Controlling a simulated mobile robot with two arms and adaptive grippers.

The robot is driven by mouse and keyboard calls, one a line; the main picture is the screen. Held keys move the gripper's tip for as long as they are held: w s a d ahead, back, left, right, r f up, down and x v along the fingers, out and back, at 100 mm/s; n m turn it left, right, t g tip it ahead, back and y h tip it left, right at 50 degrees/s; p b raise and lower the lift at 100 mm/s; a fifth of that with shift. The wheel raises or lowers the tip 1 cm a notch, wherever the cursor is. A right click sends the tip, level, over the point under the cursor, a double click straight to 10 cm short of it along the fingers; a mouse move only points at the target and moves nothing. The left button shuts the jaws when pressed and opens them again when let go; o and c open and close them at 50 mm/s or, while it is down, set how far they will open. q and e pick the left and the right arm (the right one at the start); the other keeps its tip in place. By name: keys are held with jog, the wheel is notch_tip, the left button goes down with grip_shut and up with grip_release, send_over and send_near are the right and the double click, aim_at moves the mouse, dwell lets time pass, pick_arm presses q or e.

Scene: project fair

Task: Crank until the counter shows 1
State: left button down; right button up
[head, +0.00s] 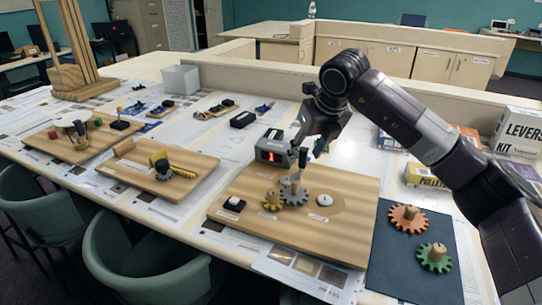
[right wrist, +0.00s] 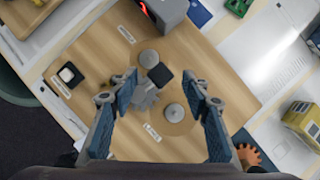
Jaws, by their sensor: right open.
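The counter (head: 271,151) is a grey box with a red lit display on the back edge of a wooden board (head: 345,190); its digit is too small to read surely. In front of it a crank (head: 302,159) with an upright dark handle stands by a grey gear (head: 293,193). My right gripper (head: 311,147) is open above the crank. In the right wrist view, the dark handle top (right wrist: 160,75) shows between the spread fingers (right wrist: 165,84), with no clear contact. My left gripper is out of view.
A dark mat (head: 395,265) at right holds an orange gear (head: 408,218) and a green gear (head: 434,257). Other wooden boards stand to the left.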

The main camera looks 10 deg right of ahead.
jog(key=shift+p+v, duration=0.85)
jog(key=shift+v, duration=1.8)
